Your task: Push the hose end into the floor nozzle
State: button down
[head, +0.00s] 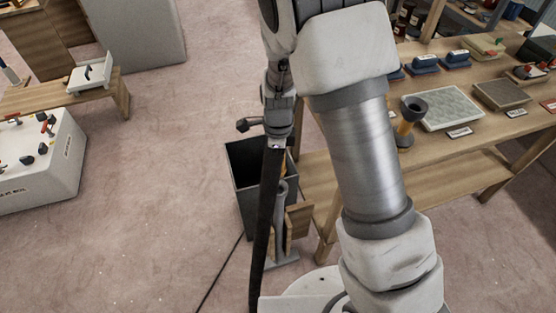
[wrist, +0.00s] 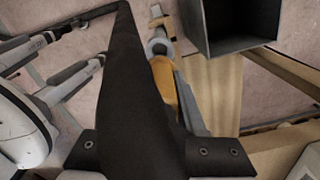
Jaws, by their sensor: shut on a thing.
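My gripper (head: 276,143) points down at mid-picture in the head view and is shut on a black hose (head: 263,220). The hose hangs down towards the bottom edge. In the wrist view the hose (wrist: 132,100) passes between my gripper's fingers (wrist: 148,152) and hides much of the middle. A grey upright tube on a flat foot, seemingly the floor nozzle (head: 281,215), stands just right of the hose. A grey piece, probably its tube, shows in the wrist view (wrist: 157,42). The hose end's position relative to the nozzle opening is unclear.
A dark open bin (head: 240,192) stands beside the tube. A wooden bench (head: 450,125) with several tools and trays is at the right. A white box (head: 50,165) and a low wooden bench (head: 118,85) are at the left. The floor between is mostly clear.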

jog(key=shift+f+b, duration=1.85)
jog(key=shift+f, duration=0.45)
jog(key=shift+r, duration=0.15)
jog(key=shift+p, duration=0.6)
jog(key=shift+s+f+b, duration=0.1)
jog(key=shift+f+b, duration=1.4)
jog(key=shift+f, duration=0.9)
jog(key=c, duration=0.6)
grip_release()
jog(key=shift+o, duration=0.9)
jog(key=shift+s, duration=0.1)
jog(key=shift+f, duration=0.1)
